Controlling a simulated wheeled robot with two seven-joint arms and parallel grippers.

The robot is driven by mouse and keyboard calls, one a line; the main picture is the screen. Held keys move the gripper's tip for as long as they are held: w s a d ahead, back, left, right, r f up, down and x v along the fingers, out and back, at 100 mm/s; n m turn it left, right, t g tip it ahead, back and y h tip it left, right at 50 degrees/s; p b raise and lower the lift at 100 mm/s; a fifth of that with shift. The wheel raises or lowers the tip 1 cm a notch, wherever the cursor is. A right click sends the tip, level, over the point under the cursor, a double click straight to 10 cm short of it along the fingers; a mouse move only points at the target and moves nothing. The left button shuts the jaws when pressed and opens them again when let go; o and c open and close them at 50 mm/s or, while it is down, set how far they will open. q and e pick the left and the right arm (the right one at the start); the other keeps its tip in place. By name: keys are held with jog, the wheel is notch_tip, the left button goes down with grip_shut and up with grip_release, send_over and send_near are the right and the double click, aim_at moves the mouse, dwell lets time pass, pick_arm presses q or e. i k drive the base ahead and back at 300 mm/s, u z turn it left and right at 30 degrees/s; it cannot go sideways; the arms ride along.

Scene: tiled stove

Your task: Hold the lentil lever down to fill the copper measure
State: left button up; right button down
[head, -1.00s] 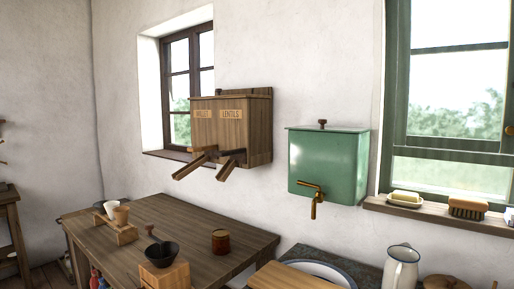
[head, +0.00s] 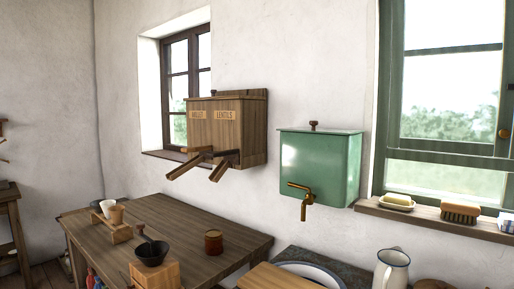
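A wooden two-part dispenser (head: 226,128) hangs on the white wall between the windows. Its left half is labelled for millet and its right half for lentils. Two wooden chutes stick out below, the lentil chute (head: 219,171) on the right and the millet chute (head: 185,167) on the left. Dark parts show near the chutes, but I cannot make out which is the lentil lever. A copper-coloured cup (head: 214,242) stands upright on the wooden table; it may be the copper measure, and its inside is not clear. Neither of my grippers is in view.
A green tank (head: 318,165) with a brass tap hangs to the right. A white jug (head: 391,270) stands at lower right.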

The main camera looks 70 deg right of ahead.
aim_at(225, 153)
jog(key=z, duration=1.35)
